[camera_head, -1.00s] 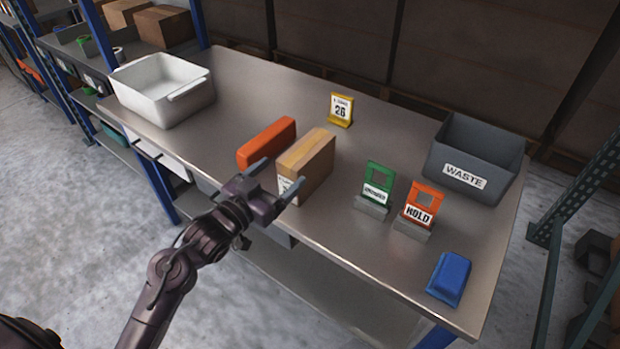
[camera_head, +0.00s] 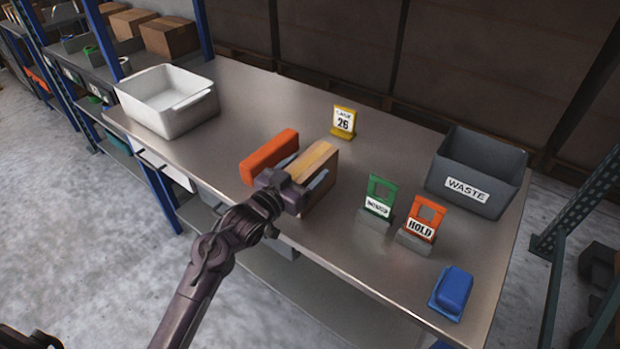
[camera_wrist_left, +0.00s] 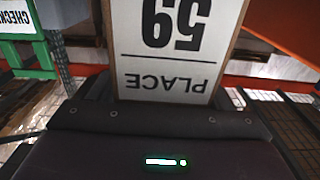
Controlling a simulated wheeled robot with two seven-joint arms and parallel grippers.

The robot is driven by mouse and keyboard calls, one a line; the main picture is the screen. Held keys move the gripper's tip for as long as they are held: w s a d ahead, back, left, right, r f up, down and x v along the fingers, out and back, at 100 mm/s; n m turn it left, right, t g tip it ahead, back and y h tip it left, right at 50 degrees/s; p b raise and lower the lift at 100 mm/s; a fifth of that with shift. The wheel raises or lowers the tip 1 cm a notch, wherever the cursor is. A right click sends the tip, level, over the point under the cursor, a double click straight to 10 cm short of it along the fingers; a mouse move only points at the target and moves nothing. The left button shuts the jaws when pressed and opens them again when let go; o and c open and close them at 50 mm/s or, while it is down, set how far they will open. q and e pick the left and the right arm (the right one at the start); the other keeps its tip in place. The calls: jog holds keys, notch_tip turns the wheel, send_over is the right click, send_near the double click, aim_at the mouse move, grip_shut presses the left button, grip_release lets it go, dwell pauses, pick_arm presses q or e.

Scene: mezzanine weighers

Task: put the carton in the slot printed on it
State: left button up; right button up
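The carton (camera_head: 318,163) is a tan box standing upright on the steel table, left of the middle. In the left wrist view its white label (camera_wrist_left: 175,50) fills the top middle, upside down, reading "PLACE 59". My left gripper (camera_head: 303,183) is at the carton's near end, its fingers along the two sides. A yellow sign (camera_head: 343,122) with "26" stands behind the carton. My right gripper is not in view.
An orange box (camera_head: 268,156) stands close left of the carton. Right of it are a green sign (camera_head: 380,190), an orange "HOLD" sign (camera_head: 424,218), a grey "WASTE" bin (camera_head: 480,160) and a blue item (camera_head: 452,290). A white bin (camera_head: 190,115) stands at the far left.

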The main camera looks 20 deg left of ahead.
pick_arm(q)
jog(key=shift+r, duration=0.1)
jog(key=c, duration=1.2)
notch_tip(320, 180, up, 20)
jog(key=shift+w+r+p, duration=0.1)
jog(key=shift+p, duration=0.7)
jog(key=shift+c, duration=0.2)
